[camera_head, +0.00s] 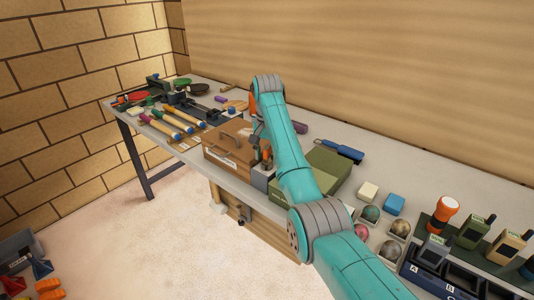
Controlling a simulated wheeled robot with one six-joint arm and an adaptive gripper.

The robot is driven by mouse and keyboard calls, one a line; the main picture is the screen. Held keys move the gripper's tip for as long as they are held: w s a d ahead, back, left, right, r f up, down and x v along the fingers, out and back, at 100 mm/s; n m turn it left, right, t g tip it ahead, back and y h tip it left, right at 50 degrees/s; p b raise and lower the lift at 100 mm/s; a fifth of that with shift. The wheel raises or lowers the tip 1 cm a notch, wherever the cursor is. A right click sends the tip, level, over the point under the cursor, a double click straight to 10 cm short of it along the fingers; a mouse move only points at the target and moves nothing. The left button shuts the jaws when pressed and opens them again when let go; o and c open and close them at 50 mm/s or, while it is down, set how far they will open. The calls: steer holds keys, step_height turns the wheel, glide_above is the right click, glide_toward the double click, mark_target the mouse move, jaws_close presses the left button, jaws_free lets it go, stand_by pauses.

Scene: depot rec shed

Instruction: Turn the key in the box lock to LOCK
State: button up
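A brown wooden box (228,145) with a handle and a pale label on its front stands on the workbench, left of my arm. My arm comes in from the lower right, rises in front of the box's right end and bends down there. My gripper (263,152) is mostly hidden behind the arm links at the box's right side. Its fingers cannot be made out, nor whether they touch anything. The key and the LOCK marking cannot be made out in this view.
The workbench (485,165) holds a green case (328,163), several balls in trays and radios (475,230) at right. Several colored-handled tools (165,125) lie at left. A grey bin (18,250) stands lower left. The floor between is clear.

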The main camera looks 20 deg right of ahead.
jaws_close()
steer(key=n, duration=0.5)
steer(key=shift+f, duration=0.15)
steer(key=shift+s, duration=0.1)
steer(key=n, duration=0.4)
steer(key=shift+a+n, duration=0.1)
steer(key=shift+n, duration=0.5)
steer(key=shift+f, duration=0.1)
